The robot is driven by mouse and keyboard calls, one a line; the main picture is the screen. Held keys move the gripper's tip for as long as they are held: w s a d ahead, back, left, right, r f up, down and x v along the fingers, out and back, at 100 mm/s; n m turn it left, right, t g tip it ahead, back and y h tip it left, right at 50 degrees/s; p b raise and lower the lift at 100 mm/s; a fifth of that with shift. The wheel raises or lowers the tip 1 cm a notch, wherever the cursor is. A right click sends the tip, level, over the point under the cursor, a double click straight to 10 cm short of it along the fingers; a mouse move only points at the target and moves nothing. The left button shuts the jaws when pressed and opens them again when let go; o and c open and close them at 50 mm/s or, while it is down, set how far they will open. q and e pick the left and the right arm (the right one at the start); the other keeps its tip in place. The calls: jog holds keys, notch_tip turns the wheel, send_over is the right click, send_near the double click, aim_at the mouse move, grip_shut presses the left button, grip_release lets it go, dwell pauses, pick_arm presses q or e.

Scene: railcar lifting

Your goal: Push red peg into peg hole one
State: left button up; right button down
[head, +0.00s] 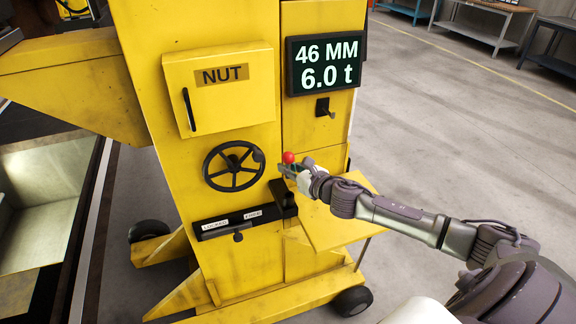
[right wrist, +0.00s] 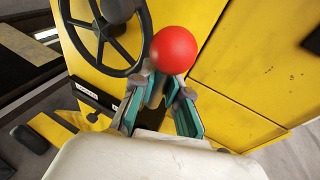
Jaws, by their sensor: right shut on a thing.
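The red peg (head: 289,157) shows as a red ball-shaped knob at the front of the yellow machine column, right of the black handwheel. My right gripper (head: 287,168) is shut on it, with the knob standing above the fingers. In the right wrist view the red knob (right wrist: 173,50) sits just beyond the teal-lined fingertips (right wrist: 160,92). The peg's shaft is mostly hidden by the knob and fingers. A black block (head: 283,196) is just below the gripper on the column. I cannot make out peg hole one. My left gripper is not in view.
The handwheel (head: 234,166) is close on the left. A black plate with LOCKED and FREE labels (head: 236,220) lies below it. A yellow shelf (head: 325,225) juts out under my right forearm. A NUT box (head: 220,88) and a display reading 46 MM, 6.0 t (head: 325,64) are above.

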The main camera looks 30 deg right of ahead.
jog(key=b, duration=0.4)
send_over(288, 193)
jog(key=f, duration=0.3)
jog(key=s+f, duration=0.1)
jog(key=f, duration=0.1)
jog(key=shift+a+f, duration=0.2)
jog(key=shift+f, duration=0.2)
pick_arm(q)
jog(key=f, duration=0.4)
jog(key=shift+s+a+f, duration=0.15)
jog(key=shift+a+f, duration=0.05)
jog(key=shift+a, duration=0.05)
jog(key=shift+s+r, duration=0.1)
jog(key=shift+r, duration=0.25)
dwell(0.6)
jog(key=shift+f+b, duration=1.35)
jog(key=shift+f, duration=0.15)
pick_arm(e)
jog(key=shift+f, duration=1.75)
jog(key=c, duration=1.1)
grip_release()
jog(key=shift+a, duration=0.1)
jog(key=shift+f, duration=0.1)
